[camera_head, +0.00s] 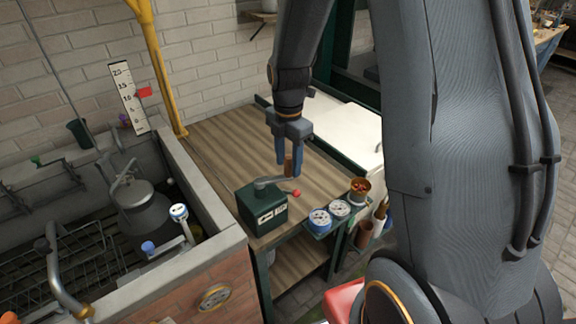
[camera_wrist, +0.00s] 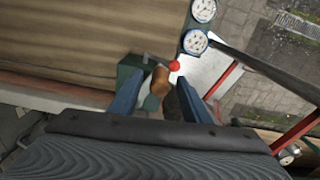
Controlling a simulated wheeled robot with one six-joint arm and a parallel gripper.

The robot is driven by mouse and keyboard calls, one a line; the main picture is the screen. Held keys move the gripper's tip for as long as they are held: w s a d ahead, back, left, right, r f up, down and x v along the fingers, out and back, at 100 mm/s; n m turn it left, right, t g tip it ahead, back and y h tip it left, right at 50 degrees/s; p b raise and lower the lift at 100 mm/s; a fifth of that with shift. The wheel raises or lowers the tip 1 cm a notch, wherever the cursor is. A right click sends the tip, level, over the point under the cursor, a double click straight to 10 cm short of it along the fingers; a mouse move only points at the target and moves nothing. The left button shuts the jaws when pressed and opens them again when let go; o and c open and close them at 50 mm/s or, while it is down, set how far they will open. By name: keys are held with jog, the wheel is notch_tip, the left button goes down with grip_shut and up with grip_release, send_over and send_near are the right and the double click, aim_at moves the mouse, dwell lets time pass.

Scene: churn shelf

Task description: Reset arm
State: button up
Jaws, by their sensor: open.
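My gripper (camera_head: 290,164) points down over the wooden bench (camera_head: 214,139), and its blue fingers stand apart. It is above a dark green box (camera_head: 262,210) with a crank arm on top. A brown wooden knob (camera_head: 288,166) on the crank shows between or just behind the fingers. In the wrist view the knob (camera_wrist: 161,80) lies between the open fingers (camera_wrist: 165,98), with no clear contact. A red ball tip (camera_wrist: 174,66) is beside it. My arm reaches in from the upper right of the head view.
Two round dials (camera_head: 320,219) and a small pot of red things (camera_head: 360,187) sit at the bench's front right corner. A stone trough (camera_head: 205,218) with a metal can (camera_head: 140,205) stands at left. A yellow post (camera_head: 158,70) rises behind. The bench's back half is clear.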

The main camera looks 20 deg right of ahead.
aim_at(288, 157)
jog(key=shift+r+b, duration=0.95)
jog(key=shift+r, duration=2.15)
